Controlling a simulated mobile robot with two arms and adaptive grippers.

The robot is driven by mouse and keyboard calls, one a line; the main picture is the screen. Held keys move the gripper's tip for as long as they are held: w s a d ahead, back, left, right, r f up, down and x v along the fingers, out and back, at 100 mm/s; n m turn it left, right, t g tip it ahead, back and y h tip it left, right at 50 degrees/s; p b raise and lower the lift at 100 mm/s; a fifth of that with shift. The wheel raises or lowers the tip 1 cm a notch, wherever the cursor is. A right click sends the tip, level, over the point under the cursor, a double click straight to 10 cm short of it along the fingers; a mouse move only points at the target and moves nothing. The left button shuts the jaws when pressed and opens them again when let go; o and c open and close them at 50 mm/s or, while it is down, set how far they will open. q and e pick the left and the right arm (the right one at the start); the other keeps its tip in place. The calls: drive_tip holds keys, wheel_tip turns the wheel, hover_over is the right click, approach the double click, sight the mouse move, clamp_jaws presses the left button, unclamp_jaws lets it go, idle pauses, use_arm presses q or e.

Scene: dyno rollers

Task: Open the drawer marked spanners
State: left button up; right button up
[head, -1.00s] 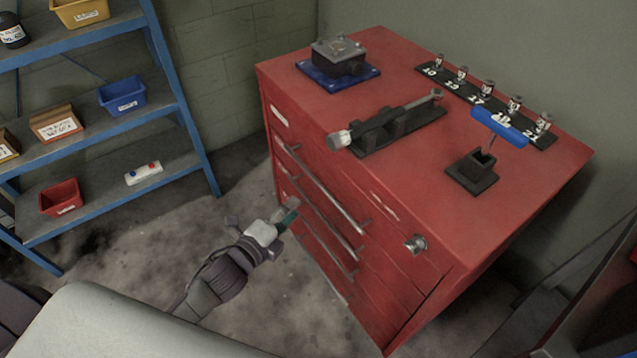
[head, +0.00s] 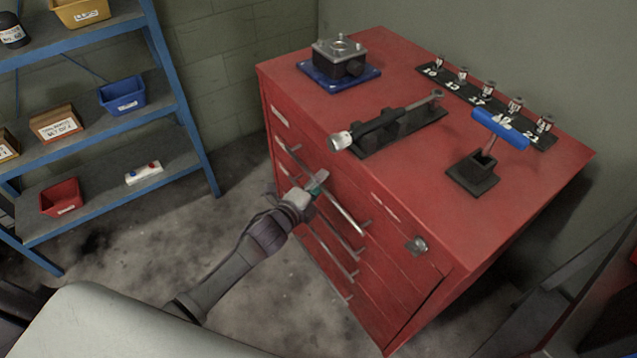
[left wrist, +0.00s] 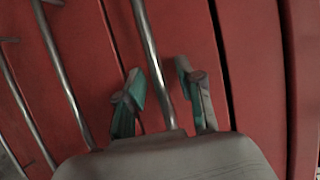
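The red tool cabinet (head: 470,225) has several drawers with long metal bar handles on its front. No drawer label can be read here, so I cannot tell which one is marked spanners. My left gripper (head: 316,186) is at the uppermost long bar handle (head: 345,216). In the left wrist view, my left gripper's (left wrist: 162,88) two green-padded fingers are open. That handle (left wrist: 150,50) runs between them, with gaps to the pads. The drawers look closed. My right gripper is out of view.
On the cabinet top stand a flange on a blue plate (head: 338,75), a torque wrench in a black rack (head: 395,127), a row of sockets (head: 487,93) and a blue-handled tool (head: 500,128). A blue shelf (head: 180,90) stands at left. The floor between is clear.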

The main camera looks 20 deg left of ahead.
use_arm(q)
drive_tip(key=c, duration=0.7)
clamp_jaws()
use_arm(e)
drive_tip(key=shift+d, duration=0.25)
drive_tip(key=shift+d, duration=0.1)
use_arm(q)
drive_tip(key=s+a+p, duration=0.2)
drive_tip(key=s+a, duration=0.8)
drive_tip(key=s, duration=0.2)
drive_tip(key=s+a+p, duration=0.3)
drive_tip(key=s+a, duration=0.7)
drive_tip(key=s, duration=0.3)
drive_tip(key=shift+s, duration=0.3)
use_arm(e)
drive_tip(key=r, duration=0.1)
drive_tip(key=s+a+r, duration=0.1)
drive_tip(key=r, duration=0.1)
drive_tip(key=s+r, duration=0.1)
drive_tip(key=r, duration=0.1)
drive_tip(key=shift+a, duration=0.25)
use_arm(q)
drive_tip(key=o, duration=0.7)
unclamp_jaws()
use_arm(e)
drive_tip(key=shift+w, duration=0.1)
